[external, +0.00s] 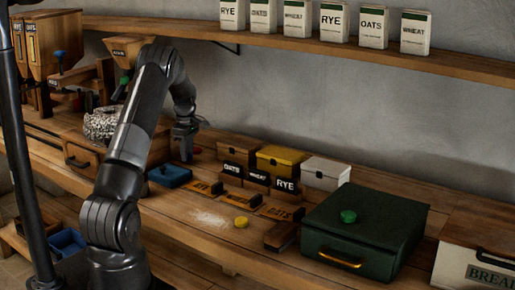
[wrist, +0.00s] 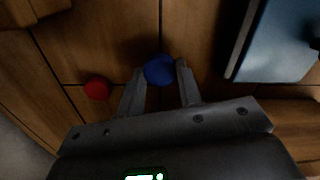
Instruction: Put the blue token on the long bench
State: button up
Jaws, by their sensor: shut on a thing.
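The blue token (wrist: 159,69) is round and sits between the fingertips of my gripper (wrist: 161,80) in the wrist view. My gripper is shut on it. In the external view my gripper (external: 187,156) points down at the back of the long bench (external: 178,211), left of the small boxes and behind a blue box. The token is hidden there. I cannot tell whether it touches the wood below. The long bench is a wooden worktop running along the wall.
A red token (wrist: 97,88) lies left of my gripper; the blue box (external: 170,176) is close by. A yellow token (external: 241,222) lies near scattered flour. A green token (external: 348,216) is on the green box (external: 385,222). Labelled boxes (external: 325,172) stand along the back.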

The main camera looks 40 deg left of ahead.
jog(key=shift+f, duration=0.65)
jog(key=shift+f, duration=0.1)
jog(key=o, duration=0.9)
jog(key=shift+o, duration=0.2)
notch_tip(320, 180, up, 12)
jog(key=shift+d+r, duration=0.1)
jog(key=shift+r, duration=0.1)
